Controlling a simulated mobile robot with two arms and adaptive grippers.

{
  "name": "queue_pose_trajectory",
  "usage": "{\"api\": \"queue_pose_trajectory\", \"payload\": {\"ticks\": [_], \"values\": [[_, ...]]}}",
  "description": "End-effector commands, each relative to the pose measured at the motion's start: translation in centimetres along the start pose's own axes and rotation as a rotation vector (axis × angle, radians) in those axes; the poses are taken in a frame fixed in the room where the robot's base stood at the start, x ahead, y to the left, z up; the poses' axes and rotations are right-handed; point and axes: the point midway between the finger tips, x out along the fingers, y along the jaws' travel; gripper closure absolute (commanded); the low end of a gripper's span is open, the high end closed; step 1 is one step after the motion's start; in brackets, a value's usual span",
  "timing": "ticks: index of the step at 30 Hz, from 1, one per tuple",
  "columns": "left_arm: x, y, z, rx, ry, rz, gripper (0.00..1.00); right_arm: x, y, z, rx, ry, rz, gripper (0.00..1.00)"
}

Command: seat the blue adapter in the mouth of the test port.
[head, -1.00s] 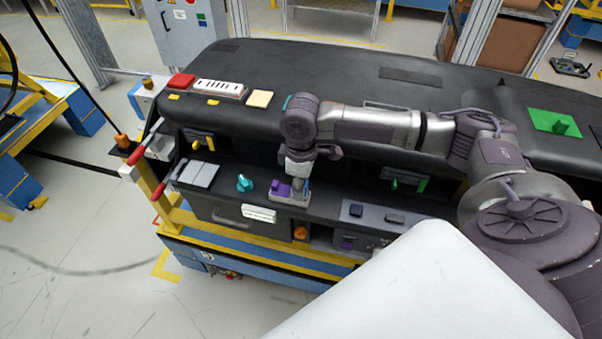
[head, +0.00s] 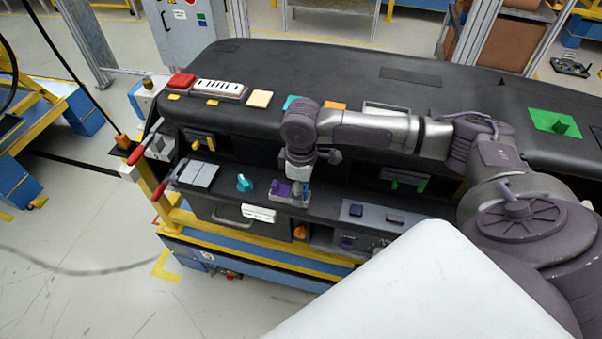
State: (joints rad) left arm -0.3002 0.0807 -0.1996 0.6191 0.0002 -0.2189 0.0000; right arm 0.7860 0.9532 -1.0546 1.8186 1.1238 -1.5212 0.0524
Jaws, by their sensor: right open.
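My right gripper (head: 298,189) reaches down from the arm over the front ledge of the dashboard, pointing straight down. It is open, with its fingertips at a small grey base (head: 288,199) that carries a purple block (head: 281,188) on its left. A small bluish patch shows at the fingertips; I cannot tell whether it is the blue adapter. A dark blue block (head: 356,210) lies on a grey panel to the right of the gripper. I cannot make out the mouth of the test port for certain. My left gripper is not in view.
A teal knob (head: 244,184) stands left of the grey base. An orange knob (head: 300,231) and a purple piece (head: 346,243) sit below the ledge. A yellow lever (head: 203,139) and a green lever (head: 422,185) stick out of the dashboard recesses.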

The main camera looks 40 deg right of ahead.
Motion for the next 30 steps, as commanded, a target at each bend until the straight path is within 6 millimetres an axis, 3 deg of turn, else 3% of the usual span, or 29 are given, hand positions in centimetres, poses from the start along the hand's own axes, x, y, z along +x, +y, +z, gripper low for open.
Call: {"api": "queue_pose_trajectory", "payload": {"ticks": [5,18,24,30], "values": [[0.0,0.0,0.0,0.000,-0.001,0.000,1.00,-1.8,0.1,-0.1,0.000,0.004,0.001,0.44],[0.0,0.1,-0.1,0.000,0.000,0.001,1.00,-10.4,0.1,-0.1,0.000,0.004,0.001,0.44],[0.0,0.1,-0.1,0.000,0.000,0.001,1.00,-11.8,0.0,0.0,0.000,0.000,0.000,0.44],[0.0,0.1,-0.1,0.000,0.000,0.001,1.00,-12.0,0.0,0.0,0.000,0.000,0.000,0.44]]}}
